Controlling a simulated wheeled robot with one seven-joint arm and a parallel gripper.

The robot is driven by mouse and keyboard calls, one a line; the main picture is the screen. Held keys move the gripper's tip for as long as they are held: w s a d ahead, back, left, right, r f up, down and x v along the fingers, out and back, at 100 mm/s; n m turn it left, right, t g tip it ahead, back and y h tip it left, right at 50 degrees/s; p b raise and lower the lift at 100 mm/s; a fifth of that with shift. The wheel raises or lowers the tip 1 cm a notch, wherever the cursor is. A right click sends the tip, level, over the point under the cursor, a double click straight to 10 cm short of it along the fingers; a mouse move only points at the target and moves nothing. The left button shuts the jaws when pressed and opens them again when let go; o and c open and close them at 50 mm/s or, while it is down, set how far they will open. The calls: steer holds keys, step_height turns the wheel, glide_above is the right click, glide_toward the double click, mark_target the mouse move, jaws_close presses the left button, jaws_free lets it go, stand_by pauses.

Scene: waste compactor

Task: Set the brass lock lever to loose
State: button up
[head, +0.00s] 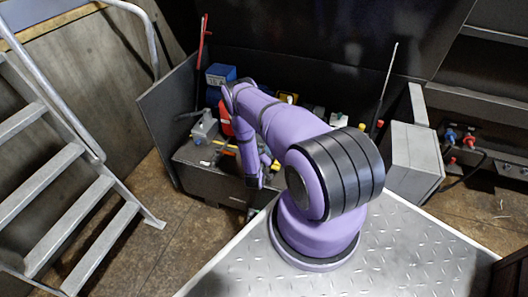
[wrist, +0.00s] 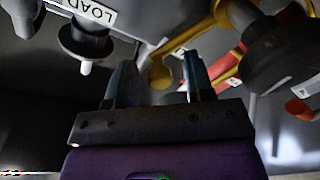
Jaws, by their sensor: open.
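In the wrist view a brass-yellow lever (wrist: 183,47) with a rounded end runs down from the upper right. Its rounded end shows in the gap between my fingertips. My gripper (wrist: 160,80) is open, with two dark teal fingers apart and nothing held between them. I cannot tell whether a finger touches the lever. The lever's far end and any setting mark for it are not readable. In the head view my purple arm reaches down to the control box, and the lever cannot be made out for sure there.
In the wrist view a black knob (wrist: 86,40) with a LOAD label (wrist: 97,12) is at upper left. A large dark round part (wrist: 270,55) and a red bar (wrist: 228,68) are at right. In the head view metal stairs (head: 70,190) stand left and a grey box (head: 412,155) right.

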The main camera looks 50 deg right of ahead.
jaws_close()
